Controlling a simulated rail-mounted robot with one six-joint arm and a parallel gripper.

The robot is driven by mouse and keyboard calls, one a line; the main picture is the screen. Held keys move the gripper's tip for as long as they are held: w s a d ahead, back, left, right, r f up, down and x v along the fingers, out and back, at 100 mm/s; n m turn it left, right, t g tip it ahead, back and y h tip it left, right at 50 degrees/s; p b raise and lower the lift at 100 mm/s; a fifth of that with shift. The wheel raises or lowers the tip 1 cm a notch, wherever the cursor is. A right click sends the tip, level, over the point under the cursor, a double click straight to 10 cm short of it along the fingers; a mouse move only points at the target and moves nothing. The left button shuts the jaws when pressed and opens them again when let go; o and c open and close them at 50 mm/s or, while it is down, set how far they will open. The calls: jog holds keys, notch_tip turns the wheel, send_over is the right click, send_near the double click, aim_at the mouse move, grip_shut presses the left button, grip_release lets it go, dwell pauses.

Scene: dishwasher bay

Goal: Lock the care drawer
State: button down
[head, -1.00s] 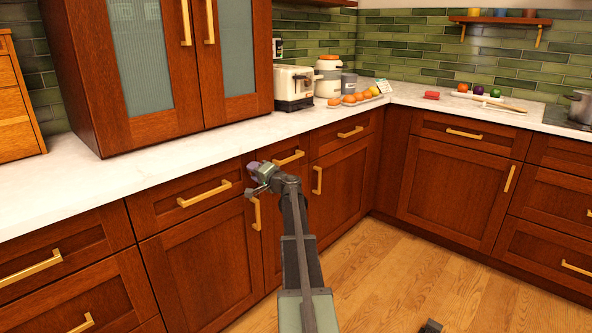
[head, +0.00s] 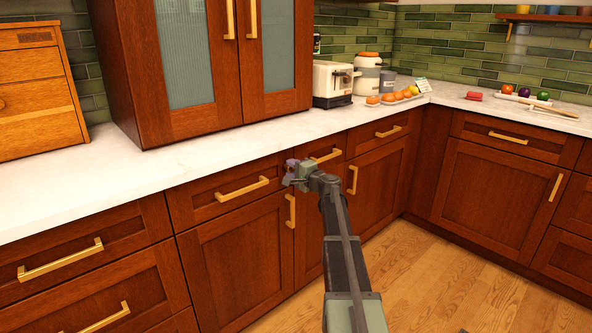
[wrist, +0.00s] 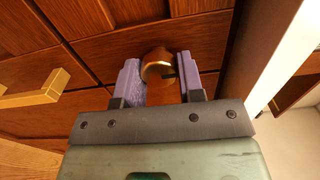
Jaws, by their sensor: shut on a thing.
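My gripper (wrist: 162,82) has its two purple fingers shut on a round brass knob (wrist: 157,62) with a dark slot-like mark, seen in the wrist view. The knob stands out from a red-brown wooden cabinet front. In the head view my gripper (head: 292,172) is at the front just under the counter, between a drawer on the left (head: 205,205) and a narrower drawer on the right (head: 333,163). The knob is hidden there by the gripper. I cannot tell which front is the care drawer. The drawers beside the gripper look closed.
A brass bar handle (wrist: 35,90) is left of the gripper in the wrist view. The white counter (head: 225,150) overhangs close by. A tall glass-door cabinet (head: 185,120), a toaster (head: 332,84) and a light wooden chest (head: 35,100) stand on it. Floor to the right is clear.

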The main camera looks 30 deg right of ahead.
jog(key=c, duration=0.8)
grip_release()
jog(key=s, duration=0.3)
jog(key=s+d, duration=0.1)
jog(key=s, duration=0.6)
jog(key=shift+s+d, duration=0.3)
jog(key=shift+s, duration=0.05)
jog(key=shift+a, duration=0.1)
